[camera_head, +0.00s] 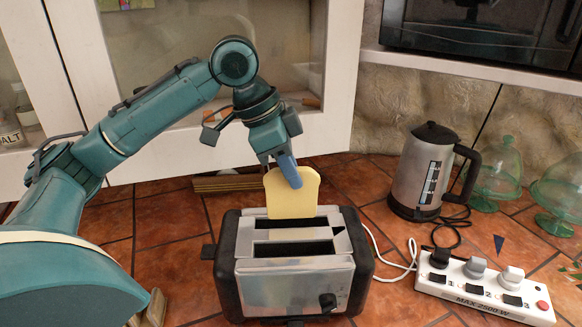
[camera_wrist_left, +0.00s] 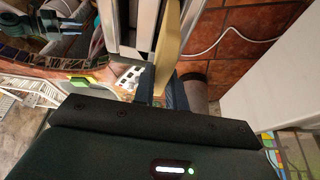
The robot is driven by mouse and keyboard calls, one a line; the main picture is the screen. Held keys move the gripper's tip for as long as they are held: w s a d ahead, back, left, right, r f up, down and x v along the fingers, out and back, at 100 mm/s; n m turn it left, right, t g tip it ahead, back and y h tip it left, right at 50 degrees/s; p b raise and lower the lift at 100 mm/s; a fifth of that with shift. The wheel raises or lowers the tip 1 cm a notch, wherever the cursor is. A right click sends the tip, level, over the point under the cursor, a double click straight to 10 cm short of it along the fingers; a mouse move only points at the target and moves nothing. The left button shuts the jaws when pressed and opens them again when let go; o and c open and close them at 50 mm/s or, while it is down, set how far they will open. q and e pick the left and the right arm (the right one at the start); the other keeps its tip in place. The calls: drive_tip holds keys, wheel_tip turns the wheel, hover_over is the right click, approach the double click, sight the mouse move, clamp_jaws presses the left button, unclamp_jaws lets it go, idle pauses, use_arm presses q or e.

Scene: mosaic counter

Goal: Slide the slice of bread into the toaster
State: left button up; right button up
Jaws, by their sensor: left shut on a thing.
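The slice of bread (camera_head: 292,197) is pale yellow and upright. My left gripper (camera_head: 281,172) is shut on its upper part. The toaster (camera_head: 292,272), silver with black ends, stands on the tiled counter with two long slots on top. The bread's lower edge lines up with the far slot in the head view; I cannot tell whether it is inside the slot or just above it. In the left wrist view the bread (camera_wrist_left: 168,48) shows edge-on beside the toaster (camera_wrist_left: 145,22), between the gripper's fingers (camera_wrist_left: 163,92).
A steel kettle (camera_head: 421,172) stands to the right at the back, beside green glass domes (camera_head: 493,170). A white power strip (camera_head: 484,287) lies right of the toaster, with a white cable (camera_head: 392,270) between them. White-framed cabinet doors (camera_head: 335,80) rise behind.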

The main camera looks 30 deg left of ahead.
sight(291, 217)
use_arm(q)
drive_tip(key=shift+f, duration=0.3)
drive_tip(key=shift+f+b, duration=0.7)
drive_tip(key=shift+f, duration=1.15)
drive_tip(key=o, duration=0.5)
drive_tip(key=shift+c, duration=0.2)
drive_tip(key=shift+o, duration=0.2)
drive_tip(key=o, duration=0.5)
